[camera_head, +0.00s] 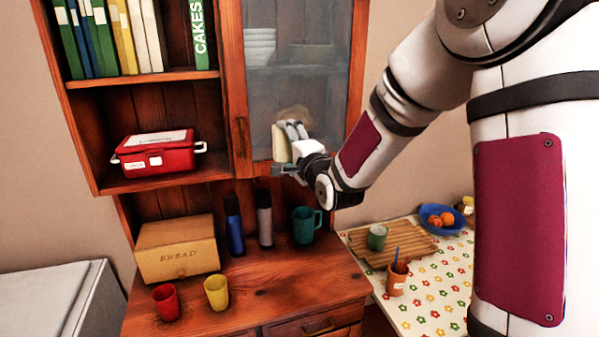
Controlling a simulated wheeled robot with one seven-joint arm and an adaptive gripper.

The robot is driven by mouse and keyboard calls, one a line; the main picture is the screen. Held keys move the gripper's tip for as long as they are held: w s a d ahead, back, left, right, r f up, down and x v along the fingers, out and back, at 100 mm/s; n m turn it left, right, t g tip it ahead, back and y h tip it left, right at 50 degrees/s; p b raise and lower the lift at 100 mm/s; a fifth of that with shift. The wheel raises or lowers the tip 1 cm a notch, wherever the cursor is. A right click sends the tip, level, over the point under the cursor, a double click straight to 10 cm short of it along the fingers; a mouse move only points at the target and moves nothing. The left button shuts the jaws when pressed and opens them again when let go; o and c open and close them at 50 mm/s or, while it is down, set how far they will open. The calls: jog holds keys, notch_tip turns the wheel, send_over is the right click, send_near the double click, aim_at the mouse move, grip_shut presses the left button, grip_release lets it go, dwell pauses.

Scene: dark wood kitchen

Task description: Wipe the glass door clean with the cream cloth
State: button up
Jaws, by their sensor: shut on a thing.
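The glass door (318,100) is on the upper right of the wooden cabinet and is closed. Its pane looks hazy grey, with a brownish patch just above my gripper. My gripper (288,145) is at the lower part of the pane, shut on the cream cloth (281,144). The cloth hangs at the left side of the fingers, close against the glass; I cannot tell whether it touches. Part of the cloth is hidden by my fingers. Stacked white dishes (260,45) show dimly behind the glass.
Below the door stand a blue bottle (235,228), a grey bottle (265,220) and a teal mug (303,226). A bread box (177,250), red cup (167,302) and yellow cup (217,292) are on the counter. A red lunch box (158,155) sits on the left shelf.

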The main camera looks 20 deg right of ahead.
jog(key=shift+a+r, duration=0.1)
jog(key=shift+r, duration=0.45)
jog(key=shift+w+f+b, duration=0.1)
jog(key=shift+w+b, duration=1.1)
jog(key=shift+w, duration=0.8)
jog(key=shift+w+b, duration=0.55)
jog(key=shift+w, duration=0.35)
jog(key=shift+w, duration=0.95)
jog(key=d+p, duration=0.1)
jog(key=d, duration=0.2)
jog(key=shift+s+d, duration=0.15)
jog(key=shift+d, duration=0.15)
jog(key=shift+d, duration=0.1)
